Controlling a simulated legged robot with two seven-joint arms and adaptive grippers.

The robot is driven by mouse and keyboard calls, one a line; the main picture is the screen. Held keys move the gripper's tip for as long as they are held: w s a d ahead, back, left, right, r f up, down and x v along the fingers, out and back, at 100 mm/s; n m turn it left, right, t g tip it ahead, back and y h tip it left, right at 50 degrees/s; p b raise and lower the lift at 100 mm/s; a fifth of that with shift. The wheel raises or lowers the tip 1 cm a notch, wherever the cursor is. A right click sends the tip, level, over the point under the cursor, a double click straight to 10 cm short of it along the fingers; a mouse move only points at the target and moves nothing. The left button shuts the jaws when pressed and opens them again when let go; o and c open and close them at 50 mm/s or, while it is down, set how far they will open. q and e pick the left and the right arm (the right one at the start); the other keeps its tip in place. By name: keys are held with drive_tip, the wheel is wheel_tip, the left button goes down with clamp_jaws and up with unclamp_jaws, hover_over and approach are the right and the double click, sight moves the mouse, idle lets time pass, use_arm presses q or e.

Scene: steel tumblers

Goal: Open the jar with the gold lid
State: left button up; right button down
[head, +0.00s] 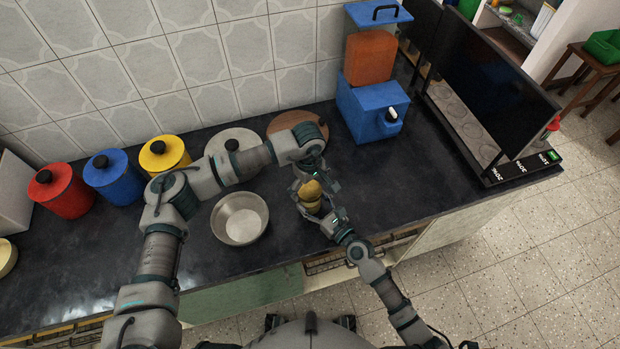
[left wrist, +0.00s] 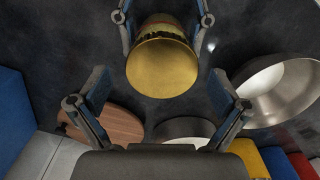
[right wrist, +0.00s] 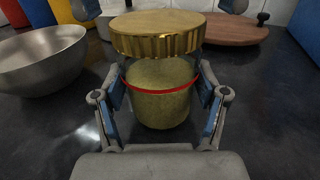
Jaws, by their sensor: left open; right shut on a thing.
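My right gripper (right wrist: 161,88) is shut on the jar's body below the lid, one finger on each side. My left gripper (left wrist: 160,82) is open, its fingers spread on both sides of the lid and apart from it. The lid (left wrist: 163,70) faces the left wrist camera, with the right fingers beyond it.
A steel bowl (head: 240,218) stands left of the jar. Red (head: 63,192), blue (head: 114,177) and yellow (head: 165,155) canisters line the wall. A blue appliance (head: 368,108) stands back right.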

use_arm(q)
drive_tip(key=shift+f, duration=0.2)
use_arm(e)
drive_tip(key=shift+s+a+f, duration=0.1)
drive_tip(key=shift+s+f, duration=0.1)
drive_tip(key=shift+f, duration=0.2)
use_arm(q)
drive_tip(key=c, duration=1.1)
use_arm(e)
drive_tip(key=shift+a, duration=0.1)
use_arm(q)
drive_tip(key=n, duration=0.5)
drive_tip(key=shift+n, duration=0.3)
drive_tip(key=n, duration=2)
drive_tip(key=shift+n, duration=0.3)
use_arm(e)
drive_tip(key=shift+r, duration=0.1)
